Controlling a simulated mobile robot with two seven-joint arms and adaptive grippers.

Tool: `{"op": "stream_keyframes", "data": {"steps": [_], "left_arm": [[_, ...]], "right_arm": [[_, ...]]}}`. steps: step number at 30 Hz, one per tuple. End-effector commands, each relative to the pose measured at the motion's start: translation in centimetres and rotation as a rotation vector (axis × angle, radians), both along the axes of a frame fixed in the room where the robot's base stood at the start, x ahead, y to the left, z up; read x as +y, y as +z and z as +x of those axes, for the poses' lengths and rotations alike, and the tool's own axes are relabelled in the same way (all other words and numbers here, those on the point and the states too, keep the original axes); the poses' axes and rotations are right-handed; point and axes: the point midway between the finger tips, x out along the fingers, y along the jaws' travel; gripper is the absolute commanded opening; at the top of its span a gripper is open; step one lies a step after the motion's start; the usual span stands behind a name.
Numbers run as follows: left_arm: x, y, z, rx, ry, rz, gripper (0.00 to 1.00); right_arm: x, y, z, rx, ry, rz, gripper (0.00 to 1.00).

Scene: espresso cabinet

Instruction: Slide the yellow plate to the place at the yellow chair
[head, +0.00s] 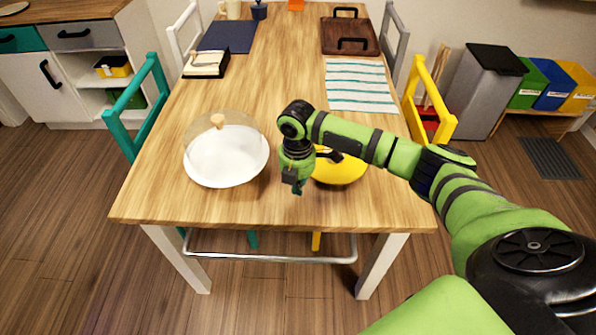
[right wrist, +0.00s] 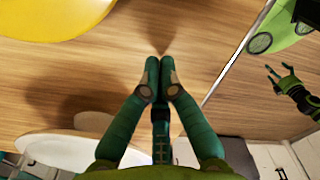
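The yellow plate (head: 345,172) lies on the wooden table near its front edge; my right arm hides part of it. It also shows in the right wrist view (right wrist: 50,15). The yellow chair (head: 432,105) stands at the table's right side, farther back than the plate. My right gripper (head: 298,188) points down at the left side of the plate, low over the table. Its fingertips (right wrist: 163,72) are together and empty, with bare wood between them and the plate. My left gripper (right wrist: 284,80) shows only in the right wrist view, with its fingers spread, away from the plate.
A white dish (head: 225,165) with a clear dome stands left of my right gripper. A striped cloth (head: 360,87) lies behind the plate, with a brown tray (head: 349,37) beyond. A teal chair (head: 137,110) is at the left. The table's right front corner is clear.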

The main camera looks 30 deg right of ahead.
Motion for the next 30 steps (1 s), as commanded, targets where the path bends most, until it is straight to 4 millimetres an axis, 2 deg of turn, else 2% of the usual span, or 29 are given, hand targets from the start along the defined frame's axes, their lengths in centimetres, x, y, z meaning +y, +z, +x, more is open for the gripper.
{"op": "stream_keyframes", "data": {"steps": [1,3,6,10,25,30], "left_arm": [[0.0,0.1,0.0,0.0,0.0,0.0,0.86],[0.0,0.2,0.0,0.0,0.0,0.0,0.86],[0.0,0.7,0.0,0.001,0.0,0.0,0.86],[0.0,0.9,0.0,0.001,0.0,0.0,0.86],[0.0,1.0,0.0,0.001,0.0,0.0,0.86],[0.3,1.7,0.0,0.001,-0.002,0.004,0.86]], "right_arm": [[0.0,-1.1,-0.1,0.004,0.0,0.0,0.0],[-0.3,-2.1,0.0,0.001,-0.003,-0.002,0.0],[-2.1,-1.7,0.4,-0.002,-0.004,-0.004,0.0],[-3.3,-1.8,0.7,-0.001,-0.001,-0.002,0.0],[-4.0,-1.8,0.9,-0.001,-0.001,-0.001,0.0],[-5.5,-1.6,1.2,-0.001,-0.005,-0.002,0.0]]}}
